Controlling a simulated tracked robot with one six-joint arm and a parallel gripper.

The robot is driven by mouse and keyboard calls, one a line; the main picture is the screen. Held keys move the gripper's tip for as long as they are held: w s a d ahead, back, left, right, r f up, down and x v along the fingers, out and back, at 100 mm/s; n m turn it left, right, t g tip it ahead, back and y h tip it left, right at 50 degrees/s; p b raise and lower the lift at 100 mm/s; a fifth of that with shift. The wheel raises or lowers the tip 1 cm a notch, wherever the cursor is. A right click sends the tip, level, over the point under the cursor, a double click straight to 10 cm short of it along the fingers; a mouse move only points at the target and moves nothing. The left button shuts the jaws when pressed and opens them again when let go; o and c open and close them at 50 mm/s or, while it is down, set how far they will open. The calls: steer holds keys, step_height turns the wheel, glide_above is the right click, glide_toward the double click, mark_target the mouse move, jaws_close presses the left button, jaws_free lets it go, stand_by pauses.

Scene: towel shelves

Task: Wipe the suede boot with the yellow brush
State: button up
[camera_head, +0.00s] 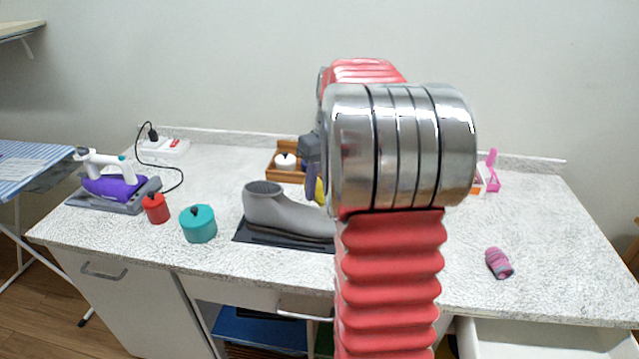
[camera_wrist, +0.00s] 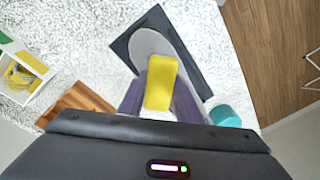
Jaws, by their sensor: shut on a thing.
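The grey suede boot (camera_head: 283,214) lies on a dark mat (camera_head: 250,234) in the middle of the counter, its opening to the left in the head view. In the wrist view the boot (camera_wrist: 149,42) is partly covered by the yellow brush (camera_wrist: 161,80). My gripper (camera_wrist: 160,97) has its purple fingers on both sides of the brush and is shut on it. In the head view only a sliver of the brush (camera_head: 319,192) shows, just behind the boot. My arm hides the boot's right end there. I cannot tell whether brush and boot touch.
A teal pot (camera_head: 198,225) and a red pot (camera_head: 155,209) stand left of the boot. A purple iron (camera_head: 112,187) is further left. A wooden tray (camera_head: 285,176) is behind. A pink rolled item (camera_head: 498,264) lies right, above an open drawer (camera_head: 540,342).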

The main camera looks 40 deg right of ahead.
steer(key=shift+w+a+f, duration=0.1)
steer(key=shift+w+f, duration=0.05)
steer(key=shift+f, duration=1.05)
steer(key=shift+w+a+f, duration=0.1)
steer(key=shift+w+f, duration=0.05)
steer(key=shift+f, duration=1.05)
steer(key=shift+f, duration=0.4)
steer(key=shift+s+d+f, duration=0.15)
steer(key=shift+s+d, duration=0.8)
steer(key=shift+s, duration=0.3)
steer(key=shift+s+d+f, duration=0.2)
steer(key=shift+s+d, duration=0.3)
steer(key=shift+s, duration=0.15)
steer(key=shift+s+d+f, duration=0.15)
steer(key=shift+s+d, duration=0.35)
steer(key=shift+s, duration=0.1)
steer(key=shift+f, duration=0.15)
steer(key=shift+w+a, duration=0.1)
